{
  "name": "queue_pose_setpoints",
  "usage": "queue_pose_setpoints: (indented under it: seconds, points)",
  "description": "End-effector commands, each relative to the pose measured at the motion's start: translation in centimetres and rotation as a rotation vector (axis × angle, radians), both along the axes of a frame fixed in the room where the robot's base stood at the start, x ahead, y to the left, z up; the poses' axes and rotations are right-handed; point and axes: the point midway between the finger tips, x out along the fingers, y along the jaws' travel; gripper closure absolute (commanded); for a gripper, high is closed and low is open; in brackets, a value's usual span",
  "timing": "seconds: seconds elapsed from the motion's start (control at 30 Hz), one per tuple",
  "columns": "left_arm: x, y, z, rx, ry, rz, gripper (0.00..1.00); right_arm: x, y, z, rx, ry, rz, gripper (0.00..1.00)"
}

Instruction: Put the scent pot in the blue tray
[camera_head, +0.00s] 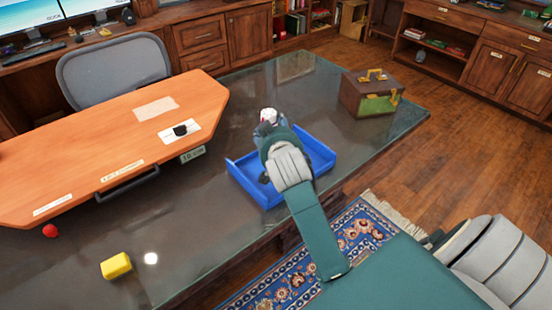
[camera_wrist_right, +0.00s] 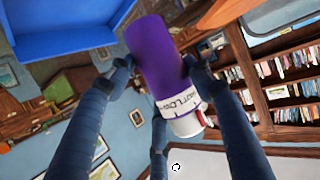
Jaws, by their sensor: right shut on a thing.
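The scent pot appears to be a purple cylinder with a white label band and a white end (camera_wrist_right: 155,55). In the head view only its whitish top (camera_head: 268,115) shows; my gripper hides the rest. My right gripper (camera_head: 268,135) is shut on the pot, and its dark fingers surround the pot in the wrist view (camera_wrist_right: 160,85). The blue tray (camera_head: 318,146) lies on the glass desk top, with my right gripper over its far left part. The tray also shows at the upper left of the wrist view (camera_wrist_right: 60,35). My left gripper is not in view.
A brown box with a gold handle (camera_head: 368,96) stands right of the tray. An orange wooden desk board (camera_head: 90,140) lies to the left. A yellow block (camera_head: 116,266) and a red ball (camera_head: 50,231) are at the lower left. The glass between is mostly clear.

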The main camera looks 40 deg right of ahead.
Motion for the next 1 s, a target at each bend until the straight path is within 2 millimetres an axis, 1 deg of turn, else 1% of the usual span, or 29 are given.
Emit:
queue_pose_setpoints:
  seconds: [0.03,0.1,0.2,0.3,0.4,0.47,0.6,0.73,1.0]
  points:
    - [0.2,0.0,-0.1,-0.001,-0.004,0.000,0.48,-0.1,0.0,-1.6,-0.003,0.006,0.000,0.81]
    - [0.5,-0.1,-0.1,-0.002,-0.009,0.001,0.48,-0.1,0.0,-3.3,-0.002,0.005,0.001,0.81]
    - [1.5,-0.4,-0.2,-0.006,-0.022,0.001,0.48,0.0,-0.1,-5.2,-0.002,0.002,0.000,0.81]
    - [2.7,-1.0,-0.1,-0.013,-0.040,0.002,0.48,0.0,0.0,-6.4,-0.002,-0.001,-0.001,0.81]
    - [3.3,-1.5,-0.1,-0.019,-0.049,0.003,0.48,0.0,-0.1,-7.1,-0.002,0.000,-0.001,0.81]
    - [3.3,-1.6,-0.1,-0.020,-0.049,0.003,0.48,0.0,0.0,-7.7,-0.002,0.000,-0.001,0.81]
    - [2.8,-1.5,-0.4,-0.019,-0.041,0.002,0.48,0.0,-0.1,-10.0,-0.001,0.001,-0.001,0.81]
    - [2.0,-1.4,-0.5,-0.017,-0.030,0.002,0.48,0.0,-0.1,-11.1,-0.002,-0.001,-0.001,0.81]
    - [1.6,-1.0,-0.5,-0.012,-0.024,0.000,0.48,0.1,0.0,-11.2,-0.001,-0.003,0.000,0.81]
